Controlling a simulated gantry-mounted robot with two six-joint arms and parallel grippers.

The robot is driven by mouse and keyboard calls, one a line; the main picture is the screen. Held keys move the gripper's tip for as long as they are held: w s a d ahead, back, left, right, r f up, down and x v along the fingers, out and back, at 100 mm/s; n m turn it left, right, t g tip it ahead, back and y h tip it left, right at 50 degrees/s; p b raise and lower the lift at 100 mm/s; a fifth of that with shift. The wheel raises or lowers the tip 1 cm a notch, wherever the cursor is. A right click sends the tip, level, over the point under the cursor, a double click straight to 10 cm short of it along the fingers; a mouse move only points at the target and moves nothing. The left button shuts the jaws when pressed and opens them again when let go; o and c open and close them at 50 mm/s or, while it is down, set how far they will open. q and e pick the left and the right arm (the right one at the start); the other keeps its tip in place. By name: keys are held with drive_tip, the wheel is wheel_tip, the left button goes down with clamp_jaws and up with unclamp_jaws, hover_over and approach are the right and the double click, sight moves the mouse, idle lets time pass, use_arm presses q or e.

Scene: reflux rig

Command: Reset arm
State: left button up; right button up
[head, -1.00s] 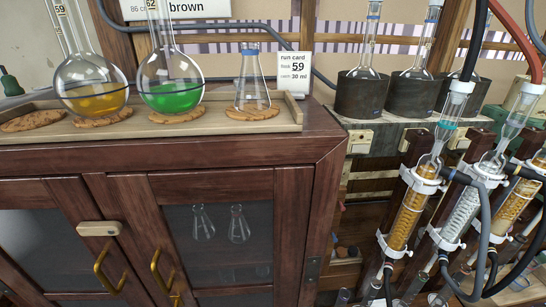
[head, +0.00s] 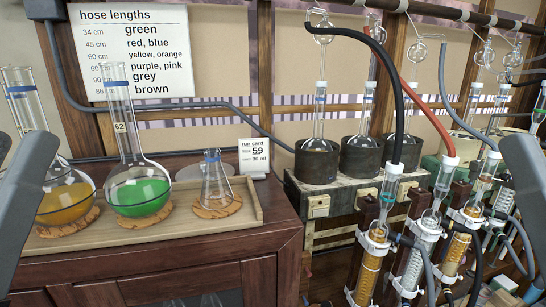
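A grey part of my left arm or gripper (head: 28,195) rises at the left edge of the head view, in front of the orange-liquid flask (head: 68,198). A matching grey part on my right side (head: 524,170) stands at the right edge, in front of the glassware there. Both are cut off by the picture's edges. Neither is seen holding anything, and I cannot tell whether either gripper is open or shut.
A wooden tray (head: 262,212) on the cabinet carries the orange flask, a green-liquid flask (head: 140,190) and an empty conical flask (head: 216,183). A run card (head: 253,157) stands behind. Clamped columns (head: 372,255), black hose (head: 395,90) and red hose (head: 425,105) crowd the right.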

wheel_tip(320, 180, up, 34)
drive_tip(key=p, duration=3.1)
drive_tip(key=shift+w, duration=0.1)
